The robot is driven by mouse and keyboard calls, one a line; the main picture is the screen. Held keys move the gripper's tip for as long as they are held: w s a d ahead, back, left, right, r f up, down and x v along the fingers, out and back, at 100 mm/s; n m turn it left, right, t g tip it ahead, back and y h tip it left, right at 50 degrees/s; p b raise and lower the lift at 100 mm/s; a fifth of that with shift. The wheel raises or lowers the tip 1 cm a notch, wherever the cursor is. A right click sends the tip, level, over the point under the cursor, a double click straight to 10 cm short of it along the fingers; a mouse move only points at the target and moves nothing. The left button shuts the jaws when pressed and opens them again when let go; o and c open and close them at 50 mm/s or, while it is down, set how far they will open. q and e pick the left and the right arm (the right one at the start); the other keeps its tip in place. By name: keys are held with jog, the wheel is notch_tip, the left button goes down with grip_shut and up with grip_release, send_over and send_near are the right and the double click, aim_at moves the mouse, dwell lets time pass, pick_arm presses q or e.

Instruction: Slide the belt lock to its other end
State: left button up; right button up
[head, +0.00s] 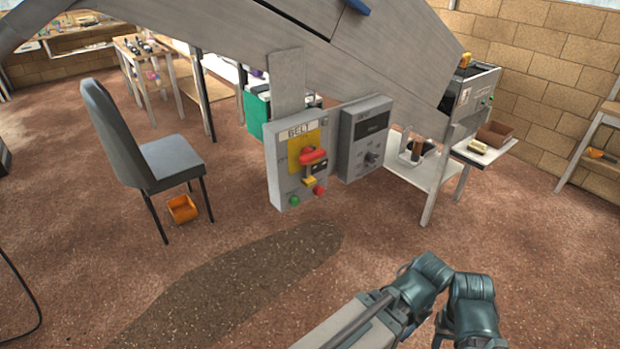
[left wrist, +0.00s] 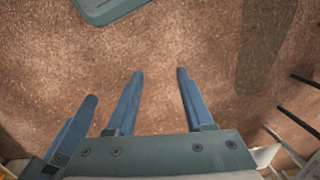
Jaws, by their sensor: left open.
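The grey panel labelled BELT (head: 283,165) hangs under the grey sloping frame. On it are a yellow plate (head: 295,155), a red handle (head: 313,155), a small dark block (head: 319,167) just below the handle, and a small yellow tab (head: 309,181) below that. Which of these is the lock is too small to tell. My left gripper (left wrist: 160,72) is open and empty above the brown floor in the left wrist view, apart from the panel. Another blue finger (left wrist: 75,125) shows at its left; I cannot tell whether it belongs to my right gripper.
A green button (head: 295,201) and a red button (head: 319,191) sit low on the panel. A grey control box (head: 362,140) adjoins it at right. A chair (head: 150,150) and orange bin (head: 182,209) stand at left. The floor before the panel is clear.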

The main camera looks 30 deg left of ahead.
dwell(0.4)
pick_arm(q)
jog(key=shift+c, duration=0.8)
jog(key=w+a+m, duration=0.1)
jog(key=w+a, duration=0.1)
jog(key=w+a+m+t+y+b, duration=0.1)
jog(key=w+a, duration=0.1)
jog(key=w+a+f+m+y+b, duration=0.1)
jog(key=w+a, duration=0.1)
jog(key=shift+w+f, duration=0.1)
jog(key=shift+w, duration=0.05)
grip_shut()
jog(key=w+a+r+m+t+y+b, duration=0.1)
jog(key=w+a+r+m+y+b, duration=0.1)
jog(key=w+a+m, duration=0.3)
jog(key=w+a+r+m+t+y+b, duration=0.1)
jog(key=w+a+r+m+y+b, duration=0.1)
jog(key=a, duration=0.8)
jog(key=w+a+r+m+t+y+b, duration=0.1)
jog(key=w+a+r+m+y+b, duration=0.1)
jog(key=w+a+r+m+y, duration=0.2)
jog(key=w+a+m+y, duration=0.2)
jog(key=w+a+m, duration=0.2)
jog(key=shift+w+a+t, duration=0.25)
jog(key=shift+a+t, duration=0.1)
jog(key=shift+t, duration=0.05)
